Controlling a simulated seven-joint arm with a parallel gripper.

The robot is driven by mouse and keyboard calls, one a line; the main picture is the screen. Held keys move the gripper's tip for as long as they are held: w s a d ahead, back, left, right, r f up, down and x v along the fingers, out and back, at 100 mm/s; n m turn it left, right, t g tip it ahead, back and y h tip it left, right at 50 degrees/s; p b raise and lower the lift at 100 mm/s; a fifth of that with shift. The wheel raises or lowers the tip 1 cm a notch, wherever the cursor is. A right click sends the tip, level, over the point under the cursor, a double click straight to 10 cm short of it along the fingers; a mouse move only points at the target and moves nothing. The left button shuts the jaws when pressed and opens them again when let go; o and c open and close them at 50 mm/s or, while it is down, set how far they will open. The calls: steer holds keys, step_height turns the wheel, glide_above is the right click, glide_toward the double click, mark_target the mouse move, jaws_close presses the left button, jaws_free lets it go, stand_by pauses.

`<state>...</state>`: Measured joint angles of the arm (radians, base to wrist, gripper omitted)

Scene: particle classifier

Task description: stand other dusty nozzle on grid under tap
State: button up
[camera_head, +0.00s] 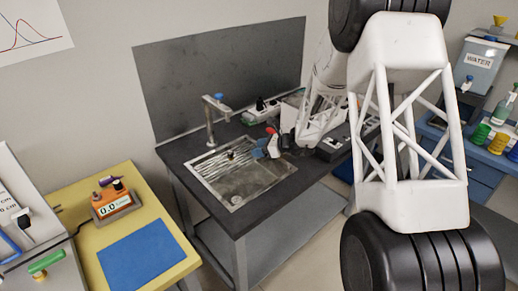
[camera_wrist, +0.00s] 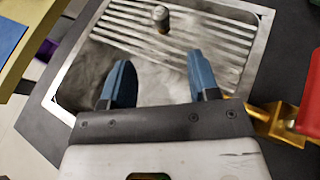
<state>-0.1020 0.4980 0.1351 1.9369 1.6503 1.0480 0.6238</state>
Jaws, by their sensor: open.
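My gripper (camera_head: 264,149) is over the right part of the sink, beside its ridged metal grid (camera_head: 206,168). In the wrist view my gripper (camera_wrist: 160,80) has its two blue fingers wide apart with nothing between them. A small upright cylinder, apparently a nozzle (camera_wrist: 162,19), stands on the grid ahead of the fingers, apart from them. It shows as a small dark shape in the head view (camera_head: 230,155). The tap (camera_head: 209,122) rises at the sink's back left, with a blue top. I cannot make out a second nozzle.
A red object (camera_wrist: 308,100) and a brass part (camera_wrist: 282,122) are close to my gripper's right side. A yellow table (camera_head: 150,214) with a blue mat (camera_head: 146,258) stands left. The counter's front corner is clear.

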steer(key=shift+r, duration=0.1)
stand_by(0.4)
steer(key=s+d+r+n+g+h, duration=0.1)
steer(key=s+d+r+n+h, duration=0.2)
steer(key=s+r, duration=0.4)
steer(key=s+d+r+n+g, duration=0.1)
steer(key=s+d+r+n, duration=0.3)
steer(key=s, duration=0.5)
steer(key=s+d+r+n+g+h, duration=0.15)
steer(key=s+r+n, duration=0.25)
steer(key=s+r, duration=0.4)
steer(key=s+d+r+n+t+h, duration=0.1)
steer(key=s+d+n+h, duration=0.3)
steer(key=s, duration=1)
steer(key=s+d+r+n+t+h, duration=0.1)
steer(key=s+d+r+n+h, duration=0.3)
steer(key=s+d, duration=0.7)
steer(key=s+n, duration=0.1)
steer(key=s, duration=0.2)
steer(key=shift+s+d+n+t+h, duration=0.15)
steer(key=shift+d+n+t+h, duration=0.15)
steer(key=shift+n+t+h, duration=0.1)
